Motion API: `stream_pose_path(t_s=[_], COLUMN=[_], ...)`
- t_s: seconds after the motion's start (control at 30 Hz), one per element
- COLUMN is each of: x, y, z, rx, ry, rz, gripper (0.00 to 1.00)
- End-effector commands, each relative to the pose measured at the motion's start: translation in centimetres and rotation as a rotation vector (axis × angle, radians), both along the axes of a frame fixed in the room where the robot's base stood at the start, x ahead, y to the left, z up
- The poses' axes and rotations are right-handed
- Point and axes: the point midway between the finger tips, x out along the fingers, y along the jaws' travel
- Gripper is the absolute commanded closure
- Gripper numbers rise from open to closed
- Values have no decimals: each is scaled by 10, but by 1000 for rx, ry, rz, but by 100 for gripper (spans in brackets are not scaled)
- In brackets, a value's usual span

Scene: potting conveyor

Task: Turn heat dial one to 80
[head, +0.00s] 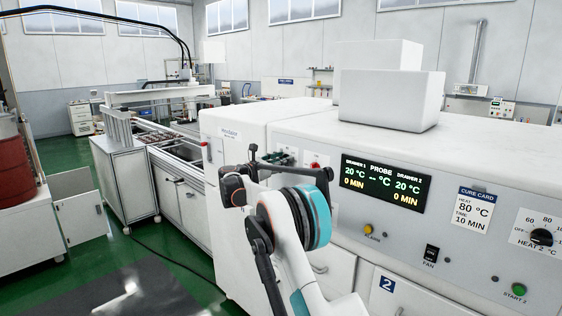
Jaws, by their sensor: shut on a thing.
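My gripper (288,168) is at the left end of the white oven's control panel, partly hidden by my own wrist and arm. It is shut at the place of heat dial one. The dial, its pointer and its scale are hidden behind my arm, so its setting cannot be read. The display (386,184) shows 20 °C and 0 MIN for drawer 1 and drawer 2, and dashes for the probe. The cure card (473,211) reads heat 80 °C, time 10 min.
The heat 2 dial (541,237) is at the panel's right. A yellow alarm button (369,229), black fan switch (430,255) and green start 2 button (518,290) sit on the panel. White boxes (391,99) stand on top. Green floor lies open at left.

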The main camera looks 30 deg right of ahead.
Motion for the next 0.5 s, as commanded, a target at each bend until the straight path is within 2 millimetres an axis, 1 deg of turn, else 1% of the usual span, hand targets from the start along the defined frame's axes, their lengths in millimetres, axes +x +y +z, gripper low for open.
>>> stream_pose_path(t_s=[0.5], x=[0], y=[0], z=[1], rx=[162], ry=[-446], rz=[1], gripper=[89])
